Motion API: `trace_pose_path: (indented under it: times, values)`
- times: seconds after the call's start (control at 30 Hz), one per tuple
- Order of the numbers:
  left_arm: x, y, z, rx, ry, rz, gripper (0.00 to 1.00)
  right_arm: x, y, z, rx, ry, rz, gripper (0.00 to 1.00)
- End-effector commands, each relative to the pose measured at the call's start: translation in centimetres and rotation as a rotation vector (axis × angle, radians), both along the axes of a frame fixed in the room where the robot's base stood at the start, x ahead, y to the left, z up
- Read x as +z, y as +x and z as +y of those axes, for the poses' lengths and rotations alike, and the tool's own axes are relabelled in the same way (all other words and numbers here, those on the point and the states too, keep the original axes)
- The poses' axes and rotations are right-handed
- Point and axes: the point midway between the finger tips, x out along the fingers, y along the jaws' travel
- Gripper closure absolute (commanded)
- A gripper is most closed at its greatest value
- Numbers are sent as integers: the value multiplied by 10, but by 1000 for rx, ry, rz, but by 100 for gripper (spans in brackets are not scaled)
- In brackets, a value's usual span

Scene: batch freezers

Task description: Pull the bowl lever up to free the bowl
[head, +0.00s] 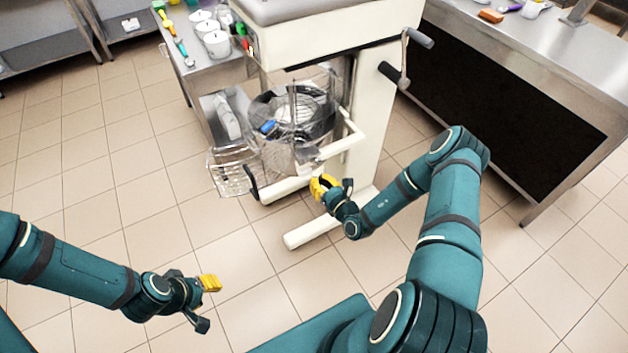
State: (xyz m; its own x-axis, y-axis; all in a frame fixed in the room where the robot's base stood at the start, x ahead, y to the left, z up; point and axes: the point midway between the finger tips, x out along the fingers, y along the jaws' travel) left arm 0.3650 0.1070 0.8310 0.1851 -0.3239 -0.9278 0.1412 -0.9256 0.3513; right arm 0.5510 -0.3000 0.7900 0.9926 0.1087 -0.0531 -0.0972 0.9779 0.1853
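A large white mixer-like machine (375,110) stands at centre, with a clear bowl and guard (290,115) on its front. A crank-like lever (404,60) with a grey grip and a dark knob is on its upper right side. I cannot tell for sure which part is the bowl lever. A black curved handle (251,184) sits low at the bowl's left. My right gripper (326,186) is beside the white bowl cradle's lower bar; whether it touches or holds anything is unclear. My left gripper (207,304) is open and empty over the floor.
A steel table (205,62) with white tubs and coloured utensils stands behind left. A steel counter (560,75) with a dark side panel is on the right. The machine's white foot (305,233) juts forward. The tiled floor at left is clear.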

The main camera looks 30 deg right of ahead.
Motion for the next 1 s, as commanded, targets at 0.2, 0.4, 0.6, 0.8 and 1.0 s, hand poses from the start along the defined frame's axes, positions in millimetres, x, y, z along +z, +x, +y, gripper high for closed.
trace_pose_path:
  times: [0.2, 0.4, 0.6, 0.8, 1.0]
  values:
    - [13, 0, 0, -2, -3, -2, 60, 42, -22, -5, -2, -1, 2, 100]
    - [17, 0, 0, -2, -3, -2, 60, 61, -34, -6, -1, 1, 3, 100]
    - [17, 0, 0, -2, -4, -3, 60, 65, -37, -6, -1, 1, 3, 100]
    - [17, 0, 0, -2, -4, -3, 60, 65, -37, -6, -1, 1, 3, 100]
    - [17, 0, 0, -2, -3, -2, 60, 65, -36, -6, -1, 1, 3, 100]
